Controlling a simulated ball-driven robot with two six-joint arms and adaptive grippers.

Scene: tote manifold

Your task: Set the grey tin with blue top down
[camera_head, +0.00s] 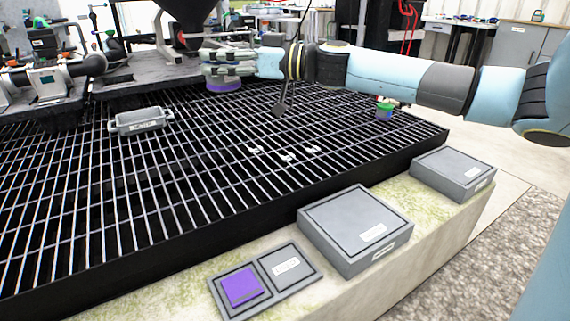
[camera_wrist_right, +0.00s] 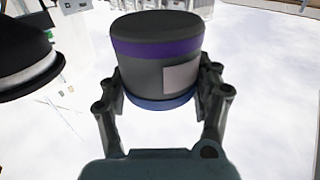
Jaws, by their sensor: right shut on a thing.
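The grey tin with blue top (camera_wrist_right: 155,60) is a dark grey cylinder with a purple band, a pale label and a blue edge at its near end in the right wrist view. My right gripper (camera_wrist_right: 165,95) is shut on it, with one finger on each side. In the head view the right gripper (camera_head: 226,62) is at the back of the black grate (camera_head: 200,190), and the purple-banded lower part of the tin (camera_head: 224,86) shows beneath the fingers. I cannot tell whether the tin touches the grate. My left gripper is not in view.
A grey two-part tray (camera_head: 231,311) with a purple square (camera_head: 241,287) lies on the front ledge. Two grey boxes (camera_head: 355,225) (camera_head: 452,172) are to its right. A small grey tote (camera_head: 139,121) and a green-topped container (camera_head: 384,110) are on the grate. Much of the grate is clear.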

